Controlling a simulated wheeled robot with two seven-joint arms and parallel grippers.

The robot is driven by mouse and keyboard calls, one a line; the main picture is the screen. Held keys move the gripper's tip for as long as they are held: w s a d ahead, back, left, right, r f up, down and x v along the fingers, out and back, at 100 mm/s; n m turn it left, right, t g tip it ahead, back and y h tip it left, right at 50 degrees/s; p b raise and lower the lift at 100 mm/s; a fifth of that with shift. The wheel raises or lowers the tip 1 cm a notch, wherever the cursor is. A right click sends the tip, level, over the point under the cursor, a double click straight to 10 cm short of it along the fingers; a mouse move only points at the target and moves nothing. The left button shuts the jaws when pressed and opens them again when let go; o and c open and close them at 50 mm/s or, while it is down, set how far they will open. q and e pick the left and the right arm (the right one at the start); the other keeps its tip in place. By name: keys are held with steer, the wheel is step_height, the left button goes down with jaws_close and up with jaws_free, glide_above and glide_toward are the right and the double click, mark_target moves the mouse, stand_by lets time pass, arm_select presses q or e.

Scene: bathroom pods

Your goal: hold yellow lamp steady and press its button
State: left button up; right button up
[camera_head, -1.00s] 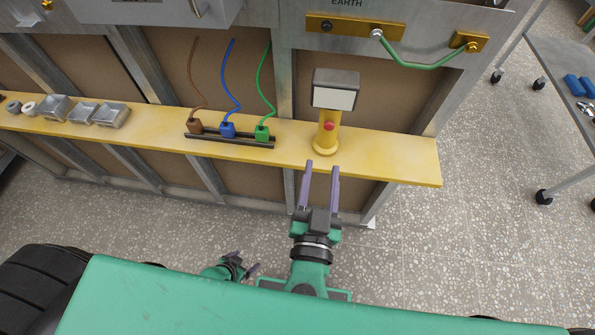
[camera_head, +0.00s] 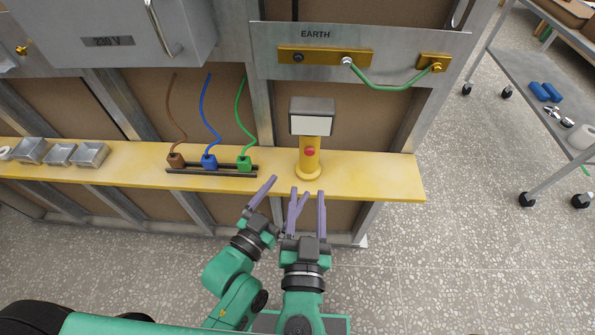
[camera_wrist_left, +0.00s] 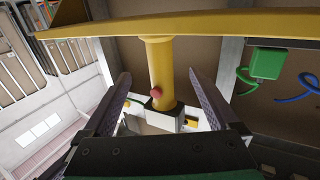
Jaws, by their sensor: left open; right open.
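The yellow lamp (camera_head: 309,160) stands upright on the yellow shelf, with a grey box head and white panel on top. Its red button (camera_head: 310,152) faces me. My left gripper (camera_head: 289,186) is open and empty, in front and to the left of the lamp. My right gripper (camera_head: 307,190) is open just in front of the lamp's base. The two grippers are close, and their fingers overlap in the picture. In the left wrist view the lamp post (camera_wrist_left: 161,70) and red button (camera_wrist_left: 156,92) appear upside down between the open fingers.
The yellow shelf (camera_head: 390,178) runs along the wall frame. Brown, blue and green plugs (camera_head: 244,163) with wires stand left of the lamp. Metal trays (camera_head: 92,153) sit farther left. A green cable (camera_head: 395,86) hangs above. A wheeled cart (camera_head: 510,75) stands at right.

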mark_target(304, 167)
arm_select(q)
steer(key=x, duration=1.1)
steer(key=shift+f, duration=0.1)
jaws_close()
arm_select(e)
jaws_close()
steer(key=shift+d, duration=0.15)
stand_by(0.9)
